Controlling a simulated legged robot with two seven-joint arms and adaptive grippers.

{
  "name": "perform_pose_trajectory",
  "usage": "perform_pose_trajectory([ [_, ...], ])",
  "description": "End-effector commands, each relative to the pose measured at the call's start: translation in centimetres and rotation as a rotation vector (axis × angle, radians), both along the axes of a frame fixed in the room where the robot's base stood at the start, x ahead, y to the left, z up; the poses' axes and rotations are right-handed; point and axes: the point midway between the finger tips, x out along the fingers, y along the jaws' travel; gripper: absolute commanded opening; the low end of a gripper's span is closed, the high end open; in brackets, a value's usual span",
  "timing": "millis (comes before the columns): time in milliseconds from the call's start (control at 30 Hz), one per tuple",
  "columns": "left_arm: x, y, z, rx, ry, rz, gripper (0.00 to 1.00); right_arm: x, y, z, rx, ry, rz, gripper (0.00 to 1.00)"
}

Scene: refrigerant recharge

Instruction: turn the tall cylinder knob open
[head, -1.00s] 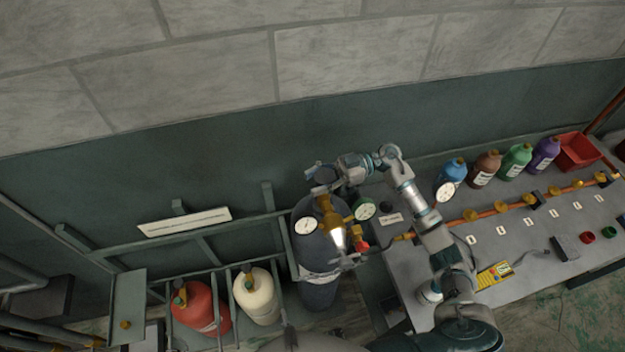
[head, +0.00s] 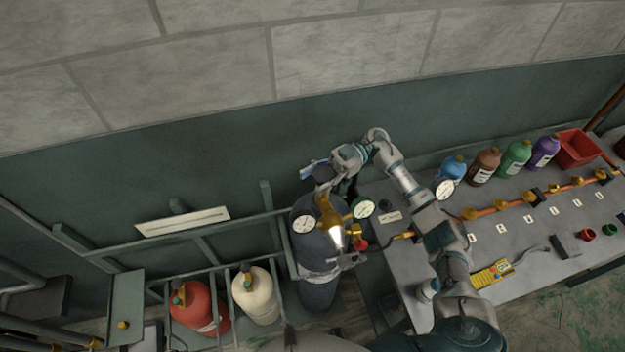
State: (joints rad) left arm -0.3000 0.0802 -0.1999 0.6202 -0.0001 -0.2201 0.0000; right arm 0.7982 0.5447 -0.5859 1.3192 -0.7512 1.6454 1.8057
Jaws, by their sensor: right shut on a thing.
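The tall cylinder (head: 315,287) is dark grey and stands upright in the rack, left of the workbench. A brass valve and regulator (head: 329,215) sits at its top, with two round gauges (head: 363,208) beside it. My right gripper (head: 316,175) is over the cylinder top, its fingers pointing left. It is shut on the knob at the top, which the fingers mostly hide.
A red cylinder (head: 198,308) and a cream cylinder (head: 256,297) stand in the rack (head: 213,240) to the left.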

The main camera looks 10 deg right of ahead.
Motion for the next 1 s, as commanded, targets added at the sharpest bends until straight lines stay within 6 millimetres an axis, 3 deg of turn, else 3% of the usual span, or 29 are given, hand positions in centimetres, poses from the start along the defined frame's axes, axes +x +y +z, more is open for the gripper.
perform_pose_trajectory([
  [400, -0.1, 0.0, -1.7, -0.001, 0.001, 0.0, 0.4, -0.1, -0.2, 0.3, 0.002, -0.003, 0.2, 0.2],
  [967, -0.1, 0.0, -1.9, -0.001, 0.001, 0.0, 0.4, -0.3, -0.1, 0.3, 0.001, -0.001, 0.236, 0.2],
  [1000, -0.1, 0.0, -1.9, -0.001, 0.001, 0.0, 0.4, -0.3, 0.0, 0.3, 0.001, -0.001, 0.236, 0.6],
])
